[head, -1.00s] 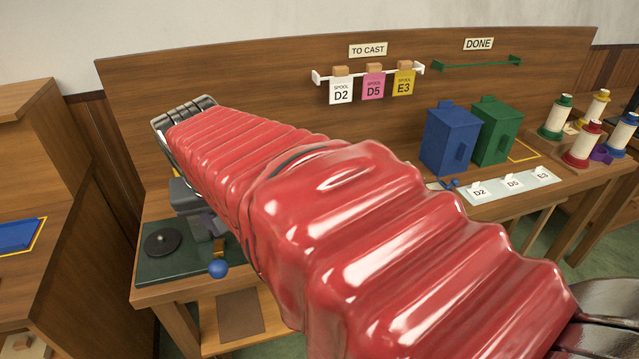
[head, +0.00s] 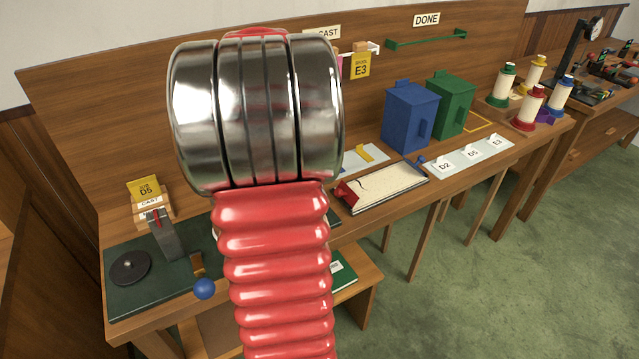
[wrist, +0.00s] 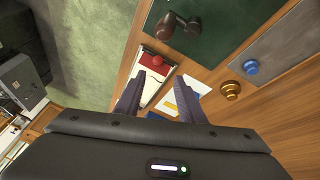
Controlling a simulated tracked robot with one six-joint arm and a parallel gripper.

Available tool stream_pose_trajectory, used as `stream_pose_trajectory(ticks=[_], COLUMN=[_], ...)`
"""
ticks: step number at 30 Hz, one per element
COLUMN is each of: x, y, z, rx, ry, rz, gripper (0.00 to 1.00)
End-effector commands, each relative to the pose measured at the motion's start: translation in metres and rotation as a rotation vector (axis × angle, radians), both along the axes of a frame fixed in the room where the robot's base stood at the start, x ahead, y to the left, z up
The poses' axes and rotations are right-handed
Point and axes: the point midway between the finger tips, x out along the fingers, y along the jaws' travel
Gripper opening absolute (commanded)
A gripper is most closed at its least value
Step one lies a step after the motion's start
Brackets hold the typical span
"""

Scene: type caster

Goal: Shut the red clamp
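Two red parts could be the clamp, and I cannot tell which is: a thin red lever (head: 157,217) on the grey upright block of the machine at the left, and a red piece (head: 348,194) at the left end of a cream-topped tray (head: 395,187). In the head view my red-sleeved arm hides the gripper and the bench's middle.
The machine's green base plate (head: 120,295) has a round black disc (head: 130,267) and a blue ball (head: 204,289). Blue (head: 410,115) and green (head: 451,103) boxes and several spools stand further right. A brass knob (wrist: 231,90) shows in the wrist view. Green floor is clear in front.

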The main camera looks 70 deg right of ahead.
Motion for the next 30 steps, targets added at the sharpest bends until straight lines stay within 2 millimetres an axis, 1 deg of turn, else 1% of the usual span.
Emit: stream_pose_trajectory(ticks=[3, 11, 16, 20, 30], x=[-0.006, -0.01, -0.013, -0.018, -0.034], y=[-0.003, -0.003, -0.005, -0.009, -0.024], z=[-0.001, -0.001, -0.009, -0.021, -0.069], rx=[-0.001, -0.001, 0.002, 0.002, 0.003], ry=[0.001, 0.001, 0.003, 0.003, 0.003], rz=[-0.016, -0.022, -0.024, -0.024, -0.026], gripper=[0.36, 0.36, 0.36, 0.36, 0.36])
